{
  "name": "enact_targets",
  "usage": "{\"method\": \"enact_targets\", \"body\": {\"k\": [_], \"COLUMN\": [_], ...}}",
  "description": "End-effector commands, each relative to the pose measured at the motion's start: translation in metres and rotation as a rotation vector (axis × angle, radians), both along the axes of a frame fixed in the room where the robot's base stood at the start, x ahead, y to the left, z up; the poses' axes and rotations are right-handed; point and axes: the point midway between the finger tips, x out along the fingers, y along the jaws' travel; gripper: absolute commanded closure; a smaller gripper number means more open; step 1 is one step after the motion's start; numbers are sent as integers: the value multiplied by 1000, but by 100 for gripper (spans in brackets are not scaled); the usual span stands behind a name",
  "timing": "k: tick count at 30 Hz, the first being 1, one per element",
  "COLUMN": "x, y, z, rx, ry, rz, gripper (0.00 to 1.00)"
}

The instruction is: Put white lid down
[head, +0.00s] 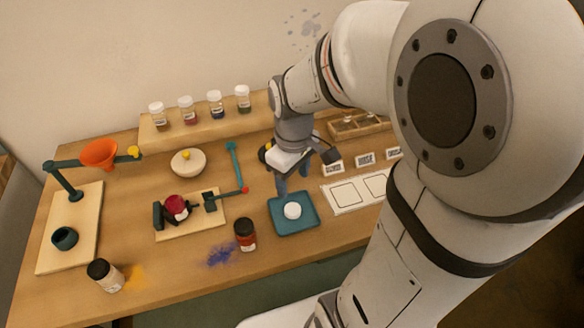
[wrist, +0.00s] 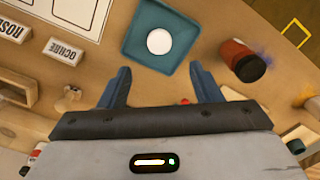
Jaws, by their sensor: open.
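The white lid (head: 292,211) is a small round disc lying in the blue-teal tray (head: 310,218) near the table's front edge. In the wrist view the white lid (wrist: 159,41) lies near the middle of the tray (wrist: 136,52), ahead of my fingertips. My gripper (head: 292,188) is above the back edge of the tray. In the wrist view my gripper (wrist: 160,82) shows two blue fingers spread wide, with nothing between them. The lid is apart from both fingers.
A clamp stand holding a red jar (head: 176,206) is farther left.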

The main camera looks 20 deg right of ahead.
Motion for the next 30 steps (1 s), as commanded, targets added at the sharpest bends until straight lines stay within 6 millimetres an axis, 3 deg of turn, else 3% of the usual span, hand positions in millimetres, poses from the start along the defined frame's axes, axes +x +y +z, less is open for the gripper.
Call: {"method": "enact_targets", "body": {"k": [7, 16, 21, 30], "x": [-6, -53, -67, -68], "y": [0, -1, 0, 1], "z": [24, 56, 62, 62], "rx": [0, 38, 63, 67], "ry": [-22, -188, -234, -237], "rz": [-43, -427, -554, -571], "gripper": [42, 42, 42, 42]}}
